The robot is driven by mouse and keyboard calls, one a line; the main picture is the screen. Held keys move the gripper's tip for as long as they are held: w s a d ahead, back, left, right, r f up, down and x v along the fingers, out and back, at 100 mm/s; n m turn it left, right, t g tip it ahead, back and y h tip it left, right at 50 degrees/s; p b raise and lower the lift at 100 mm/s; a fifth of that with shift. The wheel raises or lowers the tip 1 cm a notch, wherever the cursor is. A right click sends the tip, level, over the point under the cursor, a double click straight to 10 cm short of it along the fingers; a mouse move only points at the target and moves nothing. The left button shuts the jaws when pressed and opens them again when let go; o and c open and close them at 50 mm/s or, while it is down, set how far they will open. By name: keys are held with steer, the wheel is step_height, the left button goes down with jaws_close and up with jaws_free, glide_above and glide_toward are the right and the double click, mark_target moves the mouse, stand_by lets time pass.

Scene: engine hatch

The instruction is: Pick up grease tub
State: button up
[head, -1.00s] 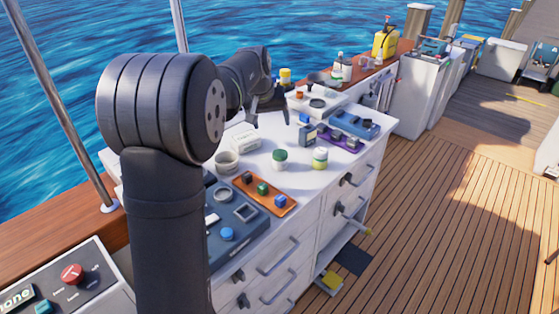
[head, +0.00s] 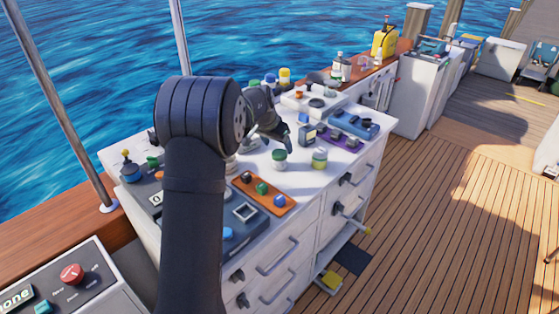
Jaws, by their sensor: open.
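My gripper (head: 278,139) is open and empty. It hangs just above and behind a small pale jar with a green lid (head: 279,159) on the white counter. A second jar, pale with a yellow-green band (head: 320,159), stands upright to the right of it, apart from the gripper. No label is readable, so I cannot tell for sure which one is the grease tub. A grey-white cup (head: 231,163) is mostly hidden behind my arm. A white box (head: 249,143) is partly covered by my gripper.
An orange tray (head: 264,194) with coloured knobs lies in front of the jars. The white counter (head: 305,182) is bare around the banded jar.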

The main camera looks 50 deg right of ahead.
mark_target(278, 154)
steer(key=x, duration=0.2)
steer(key=shift+d+f, duration=0.1)
steer(key=shift+f, duration=0.15)
steer(key=x, duration=0.2)
steer(key=a+x, duration=0.1)
steer(key=x, duration=0.2)
steer(key=shift+f, duration=0.3)
steer(key=c, duration=1.1)
steer(key=shift+r, duration=0.1)
steer(key=shift+r, duration=0.1)
